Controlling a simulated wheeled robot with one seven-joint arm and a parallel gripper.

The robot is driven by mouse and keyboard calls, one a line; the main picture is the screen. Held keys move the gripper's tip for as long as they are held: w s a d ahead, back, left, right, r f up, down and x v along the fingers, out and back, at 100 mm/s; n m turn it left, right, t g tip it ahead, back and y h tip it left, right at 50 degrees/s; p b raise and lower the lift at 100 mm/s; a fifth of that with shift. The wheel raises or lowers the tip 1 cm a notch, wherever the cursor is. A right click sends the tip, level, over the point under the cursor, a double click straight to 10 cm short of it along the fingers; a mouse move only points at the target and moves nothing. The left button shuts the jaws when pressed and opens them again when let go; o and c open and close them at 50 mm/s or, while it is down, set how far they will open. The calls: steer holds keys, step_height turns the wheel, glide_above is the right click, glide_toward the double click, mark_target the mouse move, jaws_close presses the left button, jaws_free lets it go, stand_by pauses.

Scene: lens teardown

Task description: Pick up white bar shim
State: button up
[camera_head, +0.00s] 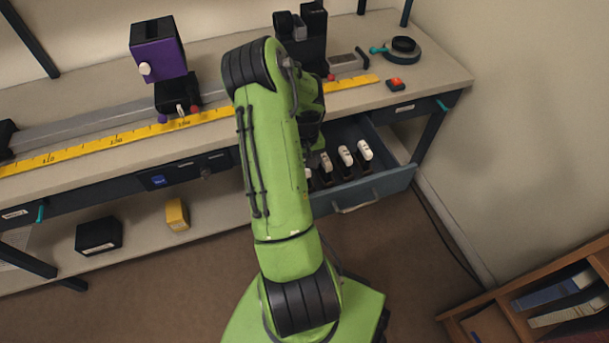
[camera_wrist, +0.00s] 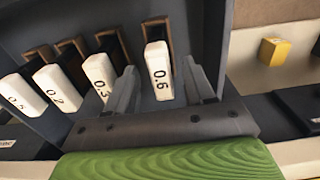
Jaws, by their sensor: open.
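White bar shims with black number labels stand in dark slots in the open drawer (camera_head: 372,189). In the wrist view, the bar marked 0.6 (camera_wrist: 159,78) is between the two fingers of my gripper (camera_wrist: 159,68). The fingers are open, with a gap visible on each side of this bar. In the head view, white bars (camera_head: 364,150) show right of my arm, which hides my gripper there.
The bench (camera_head: 440,75) above the drawer carries a yellow ruler (camera_head: 120,139), a purple device (camera_head: 158,50) and a red button (camera_head: 396,84). A yellow block (camera_head: 177,214) and a black box (camera_head: 99,235) are on the lower shelf. A bookshelf (camera_head: 510,315) stands at lower right.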

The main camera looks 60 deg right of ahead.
step_height(320, 180, down, 3)
steer(key=shift+f+b, duration=0.1)
steer(key=shift+b, duration=0.25)
steer(key=shift+r, duration=0.2)
jaws_close()
step_height(320, 180, up, 10)
steer(key=p, duration=0.3)
steer(key=shift+r+p, duration=0.1)
steer(key=shift+p, duration=0.2)
